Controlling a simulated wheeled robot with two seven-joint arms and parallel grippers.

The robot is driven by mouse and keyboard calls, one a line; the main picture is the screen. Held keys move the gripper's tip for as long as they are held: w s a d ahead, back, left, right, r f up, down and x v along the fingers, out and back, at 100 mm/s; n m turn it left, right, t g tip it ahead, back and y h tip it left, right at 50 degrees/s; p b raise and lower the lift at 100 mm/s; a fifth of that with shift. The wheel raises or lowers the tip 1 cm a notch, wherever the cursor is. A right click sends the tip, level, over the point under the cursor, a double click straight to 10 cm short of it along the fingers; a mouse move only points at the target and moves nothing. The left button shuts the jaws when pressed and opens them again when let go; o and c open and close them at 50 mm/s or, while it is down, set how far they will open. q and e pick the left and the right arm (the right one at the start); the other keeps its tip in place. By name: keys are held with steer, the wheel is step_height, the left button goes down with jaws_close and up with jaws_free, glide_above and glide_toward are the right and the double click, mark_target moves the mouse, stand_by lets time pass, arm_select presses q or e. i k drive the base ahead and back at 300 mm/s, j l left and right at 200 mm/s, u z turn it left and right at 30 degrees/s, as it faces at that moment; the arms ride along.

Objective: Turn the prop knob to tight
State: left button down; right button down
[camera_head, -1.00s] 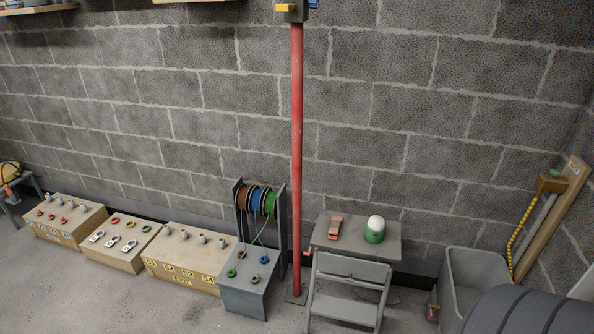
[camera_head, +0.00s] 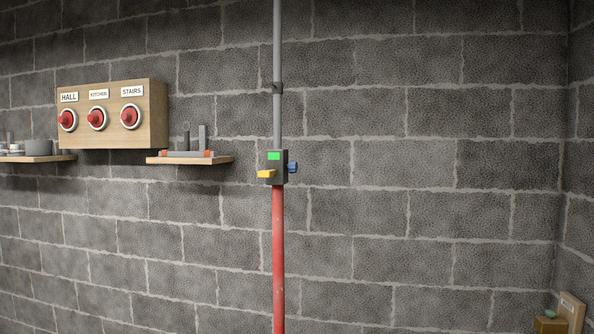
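The prop is a vertical pole with a red lower tube (camera_head: 279,255) and a thinner grey upper tube (camera_head: 277,45). A dark grey box (camera_head: 276,181) joins them. It has a green patch (camera_head: 273,155) on its front and a yellow lever (camera_head: 266,174) sticking out to the left. A blue knob (camera_head: 292,167) sits on its right side. The knob is too small here to read its setting. A dark collar (camera_head: 277,87) is on the grey tube. Neither of my grippers is in view.
A wooden board (camera_head: 112,114) with red knobs labelled HALL, KITCHEN and STAIRS is on the wall to the left. A small shelf (camera_head: 190,160) with grey parts is left of the prop, and another shelf (camera_head: 38,158) is further left. The wall right of the prop is bare.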

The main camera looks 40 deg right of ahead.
mark_target(292, 166)
steer(key=z, duration=0.7)
steer(key=i+l+z, duration=0.15)
steer(key=z, duration=0.3)
steer(key=i+l+z, duration=0.2)
steer(key=z, duration=0.25)
steer(key=l, duration=0.1)
